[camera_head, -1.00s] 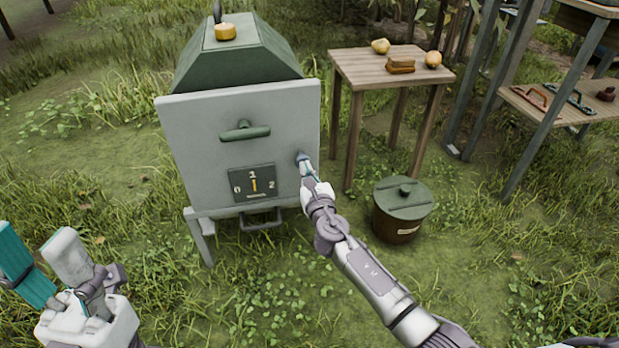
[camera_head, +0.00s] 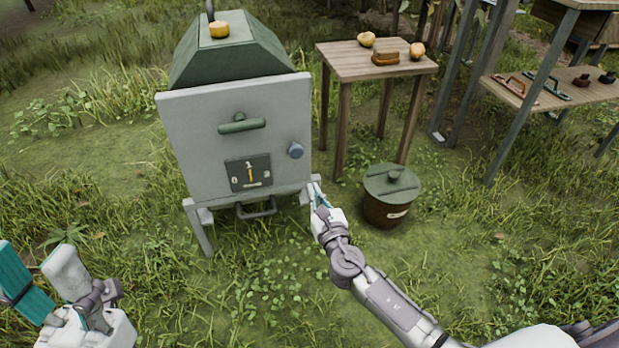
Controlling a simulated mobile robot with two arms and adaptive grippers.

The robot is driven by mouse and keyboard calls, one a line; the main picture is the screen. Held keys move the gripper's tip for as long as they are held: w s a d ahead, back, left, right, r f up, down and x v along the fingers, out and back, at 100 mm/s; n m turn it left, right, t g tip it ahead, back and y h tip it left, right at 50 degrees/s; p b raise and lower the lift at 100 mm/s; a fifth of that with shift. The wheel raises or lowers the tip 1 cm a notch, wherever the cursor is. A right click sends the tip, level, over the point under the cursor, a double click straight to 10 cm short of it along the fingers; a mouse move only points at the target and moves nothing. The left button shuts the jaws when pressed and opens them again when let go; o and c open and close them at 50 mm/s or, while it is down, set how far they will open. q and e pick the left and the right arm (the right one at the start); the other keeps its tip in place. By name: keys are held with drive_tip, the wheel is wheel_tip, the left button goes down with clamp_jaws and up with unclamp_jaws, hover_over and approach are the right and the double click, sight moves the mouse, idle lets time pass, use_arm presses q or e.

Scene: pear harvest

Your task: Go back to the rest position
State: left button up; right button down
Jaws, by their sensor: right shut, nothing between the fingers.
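My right gripper (camera_head: 318,194) is shut and empty, just below the lower right corner of the grey-green cabinet machine (camera_head: 190,130). It is apart from the round blue-grey knob (camera_head: 295,150) on the machine's front. My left gripper (camera_head: 45,280) is at the lower left, with its teal and white fingers spread apart and nothing between them. The machine's front also bears a green handle (camera_head: 242,124) and a dark dial plate (camera_head: 248,173) marked 0, 1 and 2, with its yellow pointer upright at 1.
A lidded brown bucket (camera_head: 390,212) stands right of my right gripper. Behind it is a wooden table (camera_head: 345,62) with yellow fruits and a brown block. A shelf with tools (camera_head: 520,92) is at the right. Grass in front of the machine is open.

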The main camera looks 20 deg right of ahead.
drive_tip(key=shift+s, duration=0.5)
